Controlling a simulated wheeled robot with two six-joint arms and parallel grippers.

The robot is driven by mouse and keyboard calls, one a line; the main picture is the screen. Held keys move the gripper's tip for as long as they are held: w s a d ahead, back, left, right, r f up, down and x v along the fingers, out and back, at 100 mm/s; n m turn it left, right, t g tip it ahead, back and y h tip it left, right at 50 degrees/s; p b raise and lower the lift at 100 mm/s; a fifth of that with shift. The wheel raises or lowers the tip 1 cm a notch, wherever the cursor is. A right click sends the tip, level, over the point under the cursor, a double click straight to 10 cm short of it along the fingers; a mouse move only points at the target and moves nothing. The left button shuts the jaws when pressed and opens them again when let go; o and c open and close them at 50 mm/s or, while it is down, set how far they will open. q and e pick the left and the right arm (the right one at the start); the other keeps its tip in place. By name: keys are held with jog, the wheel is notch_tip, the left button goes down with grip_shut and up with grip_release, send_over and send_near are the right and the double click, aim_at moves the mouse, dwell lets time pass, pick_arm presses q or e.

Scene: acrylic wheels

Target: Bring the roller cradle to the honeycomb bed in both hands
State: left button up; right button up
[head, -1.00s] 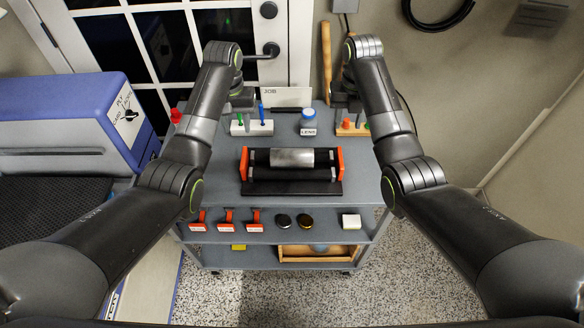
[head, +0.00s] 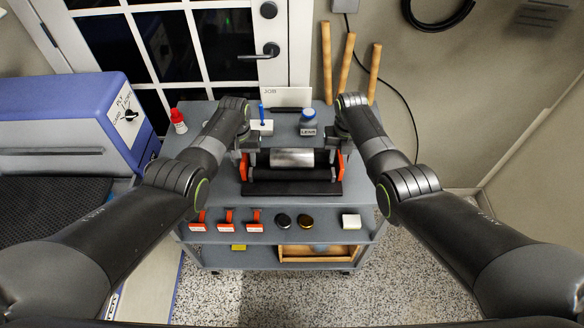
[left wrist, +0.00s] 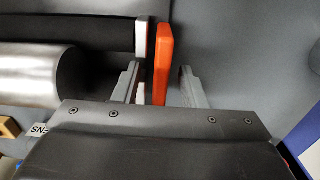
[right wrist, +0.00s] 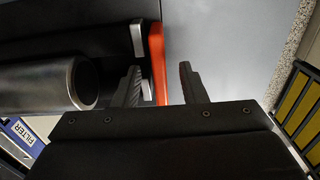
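The roller cradle, black with orange end plates (head: 340,170), sits on the cart's grey top and carries a silver cylinder (head: 292,158). My left gripper (head: 246,163) is open at the cradle's left end. In the left wrist view its fingers stand either side of an orange end plate (left wrist: 162,62), with a gap on the outer side. My right gripper (head: 340,163) is open at the right end. In the right wrist view the other orange plate (right wrist: 157,60) lies between its fingers, closer to the inner one. The honeycomb bed (head: 45,203) is the dark mesh at the left.
The blue-lidded machine (head: 75,110) stands over the honeycomb bed. Behind the cradle are a blue-capped jar (head: 308,122), a white block (head: 262,128) and a card (head: 287,96). A red-capped bottle (head: 178,120) stands at the cart's left back. Small orange-and-white items (head: 198,220) lie in front.

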pick_arm(q)
jog(key=shift+f, duration=0.55)
pick_arm(e)
jog(key=shift+f, duration=0.6)
pick_arm(q)
grip_shut()
pick_arm(e)
grip_shut()
dwell(0.4)
pick_arm(q)
jog(key=shift+w+r, duration=0.1)
jog(key=shift+r, duration=0.05)
pick_arm(e)
jog(key=shift+w+r, duration=0.1)
jog(key=shift+r, duration=0.1)
